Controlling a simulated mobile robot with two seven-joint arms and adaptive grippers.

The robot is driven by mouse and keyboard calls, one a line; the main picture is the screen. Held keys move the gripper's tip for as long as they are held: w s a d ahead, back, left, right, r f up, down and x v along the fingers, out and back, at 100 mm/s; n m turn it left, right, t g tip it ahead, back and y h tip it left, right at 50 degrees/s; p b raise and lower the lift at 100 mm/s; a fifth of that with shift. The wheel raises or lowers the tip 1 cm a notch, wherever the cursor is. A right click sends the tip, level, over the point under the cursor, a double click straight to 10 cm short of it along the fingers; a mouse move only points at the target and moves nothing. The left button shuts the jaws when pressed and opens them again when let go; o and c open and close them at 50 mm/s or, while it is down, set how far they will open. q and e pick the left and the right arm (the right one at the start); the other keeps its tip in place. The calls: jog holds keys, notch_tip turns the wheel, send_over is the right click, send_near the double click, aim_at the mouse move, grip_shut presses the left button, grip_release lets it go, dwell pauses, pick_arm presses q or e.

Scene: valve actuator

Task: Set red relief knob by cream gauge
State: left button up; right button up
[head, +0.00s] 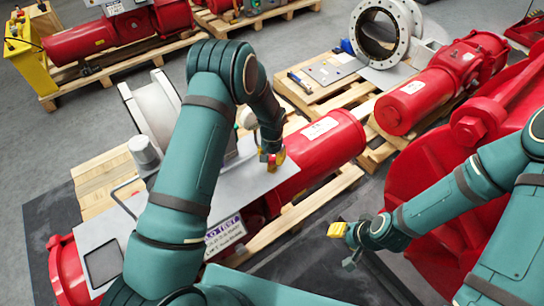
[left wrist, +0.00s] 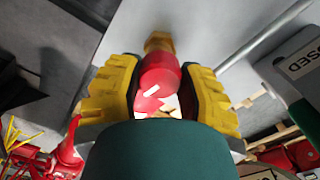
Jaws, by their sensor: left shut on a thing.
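A red knob (left wrist: 160,75) with a white mark sits on a brass fitting (left wrist: 158,42) against a grey plate, seen in the left wrist view. My left gripper (head: 271,157) is shut on this knob, with yellow finger pads on both sides of it. In the head view the gripper is over the edge of the grey plate (head: 245,188), and the knob is mostly hidden. A pale round face (head: 247,118) shows partly behind my left arm; I cannot tell whether it is the cream gauge. My right gripper (head: 346,247) is apart from the plate and looks open and empty.
A red actuator cylinder (head: 325,142) lies beside the plate on a wooden pallet (head: 300,212). A white sign (head: 225,234) stands near the plate's front edge. A CLOSED sign (left wrist: 300,60) shows in the left wrist view. A large red flanged body (head: 440,165) is close to my right arm.

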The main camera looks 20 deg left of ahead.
aim_at(272, 156)
pick_arm(q)
jog(key=shift+f+n+b, duration=0.1)
jog(key=shift+n+b, duration=0.45)
jog(key=shift+n, duration=0.85)
jog(key=o, duration=1.2)
notch_tip(272, 156, up, 12)
